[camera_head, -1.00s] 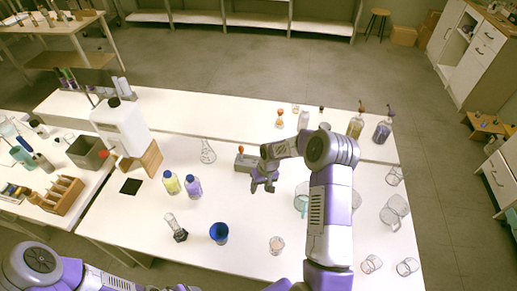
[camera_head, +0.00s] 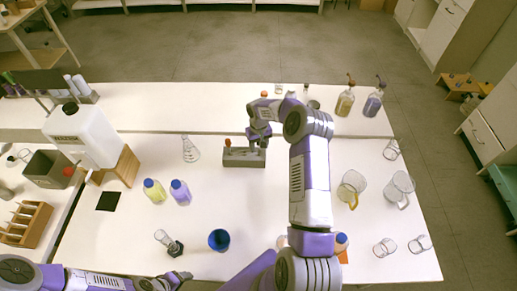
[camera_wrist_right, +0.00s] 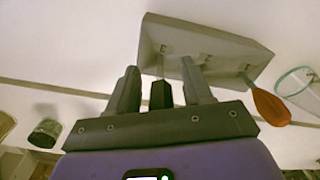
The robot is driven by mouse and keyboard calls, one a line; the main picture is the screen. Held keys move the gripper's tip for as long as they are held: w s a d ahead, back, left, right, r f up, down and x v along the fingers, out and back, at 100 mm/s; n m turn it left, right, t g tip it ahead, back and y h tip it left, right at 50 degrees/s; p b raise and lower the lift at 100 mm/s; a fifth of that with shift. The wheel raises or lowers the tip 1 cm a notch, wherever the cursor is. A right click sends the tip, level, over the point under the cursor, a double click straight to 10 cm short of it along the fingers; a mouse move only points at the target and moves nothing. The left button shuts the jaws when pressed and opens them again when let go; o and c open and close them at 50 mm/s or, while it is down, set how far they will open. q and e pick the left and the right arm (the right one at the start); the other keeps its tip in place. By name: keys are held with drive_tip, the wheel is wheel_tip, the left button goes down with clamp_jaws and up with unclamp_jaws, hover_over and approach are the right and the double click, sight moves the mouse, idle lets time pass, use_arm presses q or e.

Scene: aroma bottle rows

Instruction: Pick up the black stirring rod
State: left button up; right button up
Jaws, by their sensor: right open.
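My right gripper (camera_head: 259,140) is over the grey rod holder (camera_head: 232,164), pointing down at it. In the right wrist view its two fingers (camera_wrist_right: 160,80) are open, one on each side of a dark handle, the black stirring rod (camera_wrist_right: 160,96). A thin shaft runs from this handle to the slotted holder (camera_wrist_right: 225,50). I cannot tell whether the fingers touch it. In the head view the gripper hides the rod. An orange-red rod (camera_wrist_right: 270,106) stands at the holder's other end, also seen in the head view (camera_head: 228,143). My left arm shows at the bottom left; its fingers are unclear.
A flask (camera_head: 190,150), a yellow bottle (camera_head: 154,190) and a purple bottle (camera_head: 180,191) stand left of the holder. A blue cup (camera_head: 219,240) is nearer. Glass beakers (camera_head: 352,186) stand right of my arm. The table between holder and blue cup is clear.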

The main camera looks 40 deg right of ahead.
drive_tip(key=shift+f, duration=0.2)
clamp_jaws()
wheel_tip(320, 180, up, 10)
drive_tip(key=shift+r, duration=0.1)
idle(0.5)
